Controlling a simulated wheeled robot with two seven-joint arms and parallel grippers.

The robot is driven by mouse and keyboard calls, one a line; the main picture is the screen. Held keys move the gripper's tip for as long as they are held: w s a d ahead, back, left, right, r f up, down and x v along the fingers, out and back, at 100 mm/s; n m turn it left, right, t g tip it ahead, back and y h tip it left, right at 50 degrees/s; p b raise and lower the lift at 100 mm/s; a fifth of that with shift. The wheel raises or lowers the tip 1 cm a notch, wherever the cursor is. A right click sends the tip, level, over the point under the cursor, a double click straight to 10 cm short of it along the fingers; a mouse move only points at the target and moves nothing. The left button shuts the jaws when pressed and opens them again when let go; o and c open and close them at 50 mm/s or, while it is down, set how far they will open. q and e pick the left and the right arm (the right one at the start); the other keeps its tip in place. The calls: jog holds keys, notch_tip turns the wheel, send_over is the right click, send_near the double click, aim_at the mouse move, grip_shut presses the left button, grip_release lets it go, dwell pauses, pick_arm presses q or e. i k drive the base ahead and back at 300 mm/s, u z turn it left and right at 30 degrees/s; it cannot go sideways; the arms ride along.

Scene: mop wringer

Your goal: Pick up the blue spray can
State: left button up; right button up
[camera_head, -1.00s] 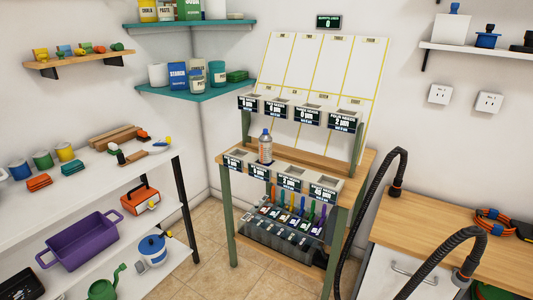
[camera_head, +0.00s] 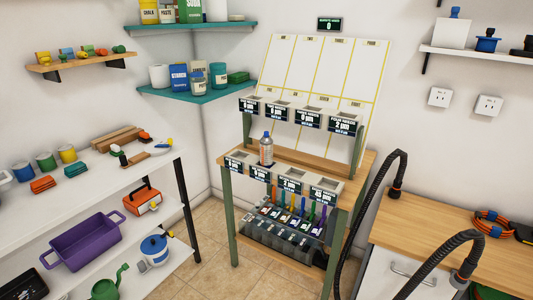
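A spray can (camera_head: 266,150) with a blue top and a pale grey body stands upright on the wooden shelf of the green-legged stand. It is near the middle of the view, behind the lower row of labelled slots. A reddish band shows on its body. It is the only spray can I can make out. Neither of my grippers shows in the head view.
The stand (camera_head: 228,215) has two rows of labelled holders and a clear bin (camera_head: 275,238) of coloured-handled tools below. White shelves (camera_head: 90,190) with a purple tub (camera_head: 84,240) are at left. Black ribbed hoses (camera_head: 372,215) rise before the wooden counter (camera_head: 430,228). Tiled floor lies between.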

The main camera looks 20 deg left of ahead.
aim_at(265, 144)
jog(key=k, duration=0.55)
jog(key=u, duration=1.2)
jog(key=i, duration=2.4)
jog(key=z, duration=1.05)
jog(key=i, duration=0.25)
jog(key=z, duration=0.2)
